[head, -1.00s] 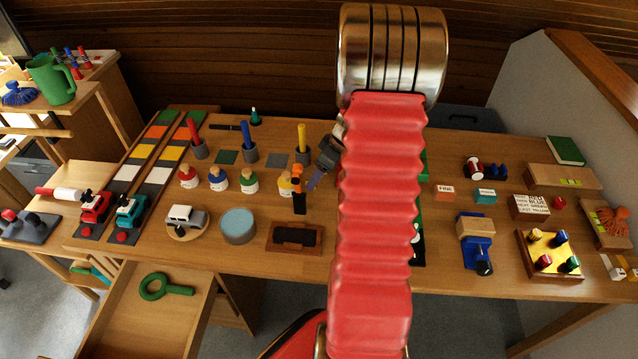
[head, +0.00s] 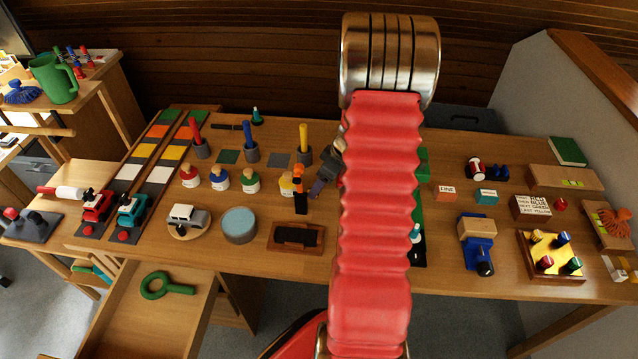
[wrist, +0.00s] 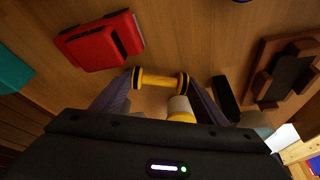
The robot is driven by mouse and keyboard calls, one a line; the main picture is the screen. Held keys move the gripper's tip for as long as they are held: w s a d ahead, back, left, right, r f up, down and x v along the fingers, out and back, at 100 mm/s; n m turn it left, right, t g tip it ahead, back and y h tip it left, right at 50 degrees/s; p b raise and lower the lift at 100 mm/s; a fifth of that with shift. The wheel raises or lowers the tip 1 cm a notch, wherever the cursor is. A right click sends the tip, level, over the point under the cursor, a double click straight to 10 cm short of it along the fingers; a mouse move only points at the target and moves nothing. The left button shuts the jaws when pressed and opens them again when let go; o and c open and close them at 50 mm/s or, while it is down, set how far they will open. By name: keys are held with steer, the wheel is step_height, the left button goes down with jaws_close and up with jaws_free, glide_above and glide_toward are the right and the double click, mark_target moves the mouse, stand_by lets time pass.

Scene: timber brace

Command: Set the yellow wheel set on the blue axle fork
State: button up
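The yellow wheel set (wrist: 160,81), a short bar with a wheel at each end, lies across between my fingertips in the wrist view. My gripper (wrist: 161,84) appears closed on its two ends, above the wooden desk. In the head view my gripper (head: 317,186) is just left of my red arm, by the yellow peg figure (head: 286,186); the wheel set is not clear there. I cannot identify the blue axle fork surely. My arm hides the desk's middle.
A red block (wrist: 100,41) and a brown tray (wrist: 262,78) flank my fingers in the wrist view. A black upright piece (head: 300,204) stands close below my gripper in the head view.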

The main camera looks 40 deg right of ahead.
steer(key=o, duration=0.5)
steer(key=shift+c, duration=0.2)
steer(key=shift+r, duration=0.1)
steer(key=v, duration=1.2)
stand_by(0.3)
